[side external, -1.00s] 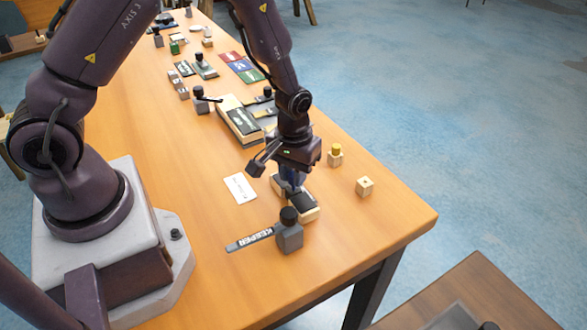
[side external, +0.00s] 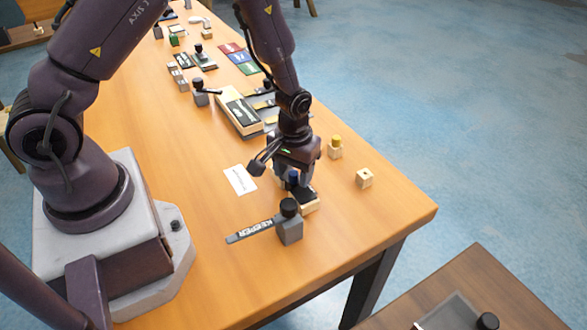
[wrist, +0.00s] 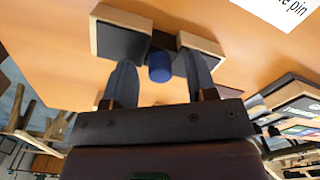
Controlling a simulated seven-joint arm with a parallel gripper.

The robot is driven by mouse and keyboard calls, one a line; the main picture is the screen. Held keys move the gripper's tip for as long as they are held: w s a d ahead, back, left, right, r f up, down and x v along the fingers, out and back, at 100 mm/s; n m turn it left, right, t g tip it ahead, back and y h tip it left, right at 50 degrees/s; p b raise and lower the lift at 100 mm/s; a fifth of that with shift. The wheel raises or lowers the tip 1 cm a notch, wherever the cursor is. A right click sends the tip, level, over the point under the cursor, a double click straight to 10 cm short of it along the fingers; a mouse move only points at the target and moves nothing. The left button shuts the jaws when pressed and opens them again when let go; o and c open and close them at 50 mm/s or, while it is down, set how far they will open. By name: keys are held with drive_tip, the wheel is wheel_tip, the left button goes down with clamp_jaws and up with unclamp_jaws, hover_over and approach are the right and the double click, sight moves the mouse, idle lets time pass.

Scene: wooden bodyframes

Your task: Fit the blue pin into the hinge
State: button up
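The hinge (side external: 304,204) is a pair of pale wooden blocks with dark tops near the table's front end. In the wrist view its two halves (wrist: 122,40) lie side by side with a dark middle part between them. The blue pin (wrist: 160,68) sits at that middle, and its blue end also shows below my gripper in the side view (side external: 292,178). Its other end is hidden, so I cannot tell how deep it sits. My gripper (wrist: 160,62) is open, with one finger on each side of the pin and small gaps beside it.
A grey post with a black knob (side external: 289,224) and a "KEEPER" arm stands close in front of the hinge. A white card (side external: 240,180) lies to the left. A yellow-topped block (side external: 335,147) and a small wooden cube (side external: 364,178) stand to the right, near the table edge.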

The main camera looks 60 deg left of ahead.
sight(293, 173)
wheel_tip(293, 173, up, 13)
idle(0.6)
idle(0.6)
drive_tip(key=s+r+m+t, duration=0.5)
drive_tip(key=s+r, duration=1)
drive_tip(key=r, duration=0.3)
drive_tip(key=shift+s+r+m+t, duration=0.2)
drive_tip(key=shift+r+m+t, duration=0.1)
drive_tip(key=shift+m, duration=0.2)
